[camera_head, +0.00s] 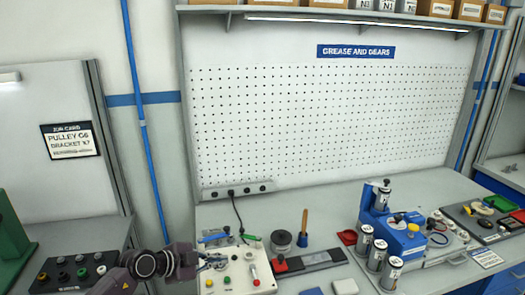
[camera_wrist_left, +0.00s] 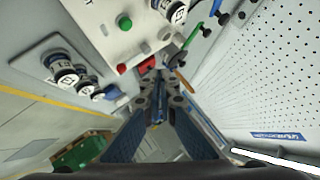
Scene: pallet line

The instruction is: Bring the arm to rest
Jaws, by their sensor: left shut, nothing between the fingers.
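My left arm comes in low at the left of the head view. Its dark wrist leads to the left gripper (camera_head: 212,262), which is at the left edge of the cream control box (camera_head: 240,278) on the bench. In the left wrist view, the fingers of the left gripper (camera_wrist_left: 158,88) are together with nothing between them. The control box (camera_wrist_left: 115,50) shows beyond the fingertips there. Whether the fingertips touch the box cannot be told. My right gripper is not in view.
A blue machine (camera_head: 395,232) with silver canisters stands at the right of the bench. A grey-and-red tool (camera_head: 310,262) and a wooden-handled brush (camera_head: 303,225) are near the middle. A pegboard (camera_head: 330,120) rises behind. A side bench (camera_head: 70,240) is at the left.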

